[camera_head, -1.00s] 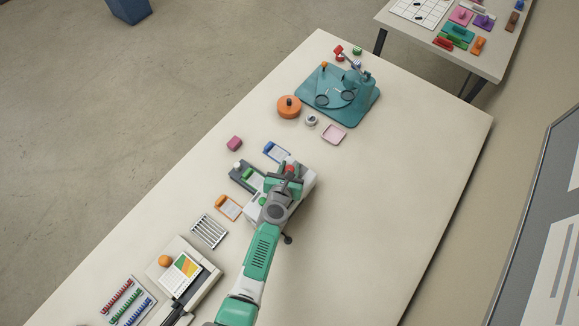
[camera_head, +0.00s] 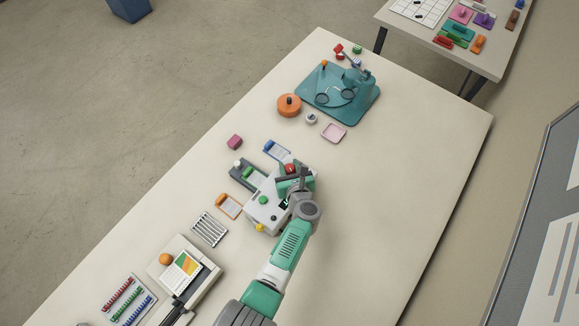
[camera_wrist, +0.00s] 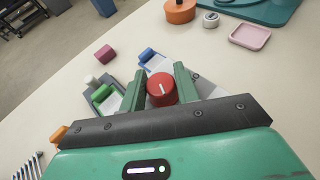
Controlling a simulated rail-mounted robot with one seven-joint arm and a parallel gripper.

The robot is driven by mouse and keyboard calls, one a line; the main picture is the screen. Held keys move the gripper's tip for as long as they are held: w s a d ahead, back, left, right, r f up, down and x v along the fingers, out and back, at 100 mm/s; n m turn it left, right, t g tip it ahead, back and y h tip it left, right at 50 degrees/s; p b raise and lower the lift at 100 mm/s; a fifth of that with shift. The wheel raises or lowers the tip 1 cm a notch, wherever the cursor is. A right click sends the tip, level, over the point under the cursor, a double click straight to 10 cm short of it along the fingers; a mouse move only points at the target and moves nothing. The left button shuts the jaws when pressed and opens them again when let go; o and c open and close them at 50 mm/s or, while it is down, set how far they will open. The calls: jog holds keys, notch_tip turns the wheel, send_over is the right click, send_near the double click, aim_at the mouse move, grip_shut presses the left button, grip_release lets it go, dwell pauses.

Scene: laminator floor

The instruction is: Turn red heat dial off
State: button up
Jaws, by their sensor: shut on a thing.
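The red heat dial (camera_wrist: 162,88) is a round knob with a white pointer line on its top. In the wrist view it sits between the two green fingers of my gripper (camera_wrist: 160,90), which is shut on it. In the head view the dial (camera_head: 291,168) shows at the top end of the white laminator (camera_head: 265,212), just beyond my gripper (camera_head: 292,175). A green button (camera_head: 263,200) and a yellow knob (camera_head: 260,227) also show on the laminator. Any off marking beside the dial is hidden or too small to read.
Blue, green and orange clipped cards (camera_head: 228,207) lie left of the laminator. A wire rack (camera_head: 209,230) and a paper trimmer (camera_head: 190,280) stand nearer. A teal press (camera_head: 342,97), orange tub (camera_head: 289,106) and pink tray (camera_head: 334,132) stand beyond. The table's right side is clear.

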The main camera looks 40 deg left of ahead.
dwell(0.4)
jog(key=o, duration=1)
jog(key=p+v, duration=0.3)
jog(key=v, duration=0.4)
jog(key=shift+s+d+r, duration=0.2)
jog(key=shift+d+r, duration=0.05)
jog(key=shift+d, duration=0.05)
